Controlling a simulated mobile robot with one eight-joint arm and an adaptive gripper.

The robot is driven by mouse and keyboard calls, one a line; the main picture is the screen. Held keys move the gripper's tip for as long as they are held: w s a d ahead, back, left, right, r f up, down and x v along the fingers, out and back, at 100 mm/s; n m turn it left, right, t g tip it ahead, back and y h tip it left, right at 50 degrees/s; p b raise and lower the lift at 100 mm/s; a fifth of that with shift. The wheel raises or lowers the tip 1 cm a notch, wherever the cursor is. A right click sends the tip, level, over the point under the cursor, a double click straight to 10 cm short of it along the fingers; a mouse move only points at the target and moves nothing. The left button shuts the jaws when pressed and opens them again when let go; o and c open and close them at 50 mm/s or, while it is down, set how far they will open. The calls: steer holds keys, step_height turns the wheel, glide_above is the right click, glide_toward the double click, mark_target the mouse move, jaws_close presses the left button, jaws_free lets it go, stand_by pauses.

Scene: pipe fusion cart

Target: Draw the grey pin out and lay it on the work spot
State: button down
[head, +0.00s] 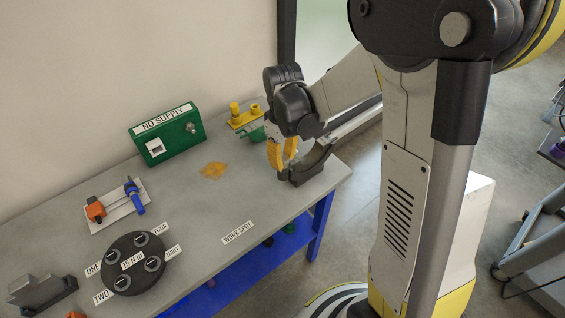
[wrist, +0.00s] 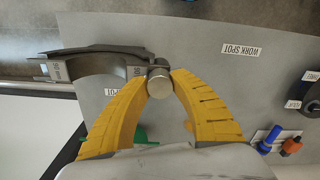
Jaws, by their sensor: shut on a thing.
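My gripper (head: 281,158) is over the far right end of the bench, beside a dark grey curved bracket (head: 316,162). In the wrist view, its yellow fingers close on the round head of the grey pin (wrist: 159,83), at the end of the bracket (wrist: 95,64). Whether the pin's shank is in the bracket is hidden. The pin cannot be made out in the head view. The work spot is a label (head: 238,233) near the front edge of the bench, with bare surface around it; the label (wrist: 241,51) also shows in the wrist view.
On the grey bench (head: 205,205) are a green NO SUPPLY box (head: 172,137), a board with blue and orange fittings (head: 117,206), a black numbered disc (head: 133,262) and a grey block (head: 40,291). A yellow-capped fitting (head: 243,117) stands behind my gripper.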

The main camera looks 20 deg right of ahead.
steer(key=shift+r+p, duration=2.3)
steer(key=shift+r, duration=1.1)
